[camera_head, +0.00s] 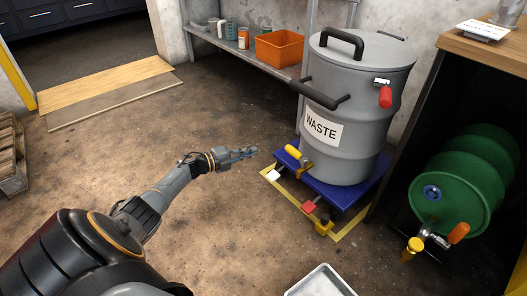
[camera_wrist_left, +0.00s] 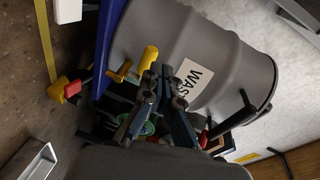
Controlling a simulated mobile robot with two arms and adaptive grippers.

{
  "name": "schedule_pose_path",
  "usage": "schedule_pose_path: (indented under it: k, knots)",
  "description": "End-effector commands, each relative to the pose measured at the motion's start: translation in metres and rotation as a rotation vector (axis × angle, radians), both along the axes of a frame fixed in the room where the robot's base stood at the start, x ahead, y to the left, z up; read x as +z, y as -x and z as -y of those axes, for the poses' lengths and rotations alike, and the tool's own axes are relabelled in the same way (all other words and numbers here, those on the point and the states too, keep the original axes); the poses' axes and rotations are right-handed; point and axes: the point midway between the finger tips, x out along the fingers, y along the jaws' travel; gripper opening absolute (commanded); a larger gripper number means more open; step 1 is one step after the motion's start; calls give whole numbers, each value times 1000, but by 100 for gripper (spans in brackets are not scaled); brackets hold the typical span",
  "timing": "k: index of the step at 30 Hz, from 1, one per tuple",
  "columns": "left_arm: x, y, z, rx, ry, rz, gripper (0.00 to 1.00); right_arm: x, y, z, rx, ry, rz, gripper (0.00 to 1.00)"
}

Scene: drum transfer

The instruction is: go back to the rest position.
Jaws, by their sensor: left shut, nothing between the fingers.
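My left arm reaches in from the lower left of the head view. Its gripper (camera_head: 246,153) is shut and empty, above the floor to the left of the waste drum (camera_head: 352,92). In the left wrist view the closed fingers (camera_wrist_left: 164,76) show in front of the waste drum (camera_wrist_left: 232,48), with no clear contact. The grey drum stands upright, lid on, on a blue platform (camera_head: 340,194) with a yellow-handled valve (camera_head: 295,155) at its lower left. My right gripper is not in view.
A green drum (camera_head: 458,190) lies under the wooden bench (camera_head: 490,52) at right. A metal shelf at the back holds an orange bin (camera_head: 280,47). A pale tray (camera_head: 321,282) is at the bottom edge. The floor left of the platform is mostly clear.

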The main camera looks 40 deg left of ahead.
Motion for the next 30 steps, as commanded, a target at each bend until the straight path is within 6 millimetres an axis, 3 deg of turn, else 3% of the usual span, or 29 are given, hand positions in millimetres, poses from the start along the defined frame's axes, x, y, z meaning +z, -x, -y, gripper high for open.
schedule_pose_path:
  k: [7, 14, 17, 20, 24, 30]
  knots:
    - [2, 9, -13, -1, 2, 0, 0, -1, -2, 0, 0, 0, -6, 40]
    - [6, 7, -3, -15, 13, 9, 0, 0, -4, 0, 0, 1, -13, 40]
    - [19, 4, 32, -65, 59, 39, 0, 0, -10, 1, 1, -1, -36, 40]
    - [44, 5, 92, -148, 147, 89, 0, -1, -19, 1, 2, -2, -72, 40]
    - [95, 19, 187, -281, 320, 172, 0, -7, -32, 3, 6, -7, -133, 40]
    - [189, 66, 299, -449, 606, 287, 0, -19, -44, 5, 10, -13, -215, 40]
